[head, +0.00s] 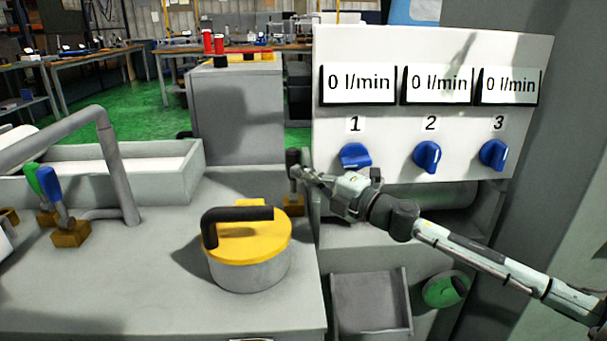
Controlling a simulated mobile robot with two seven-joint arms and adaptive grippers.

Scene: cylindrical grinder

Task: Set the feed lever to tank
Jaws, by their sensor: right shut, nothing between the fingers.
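Several levers show, and I cannot read which one is the feed lever. A lever with a dark upright handle (293,163) stands on a brass base (294,206) at the bench's right edge. My right gripper (304,173) is shut and empty, its tips right beside this handle; I cannot tell if they touch. A yellow round cap with a black bar handle (240,214) sits on a grey drum in front. At the left are a blue-handled lever (52,186) and a green-handled lever (31,178) on brass bases. No tank label is legible. My left gripper is not in view.
A white panel (400,55) with three "0 l/min" displays and blue knobs, such as knob 1 (355,156), stands behind my right arm. A grey trough (150,180) and bent pipe (110,150) are at the left. An open grey bin (370,300) sits below the panel.

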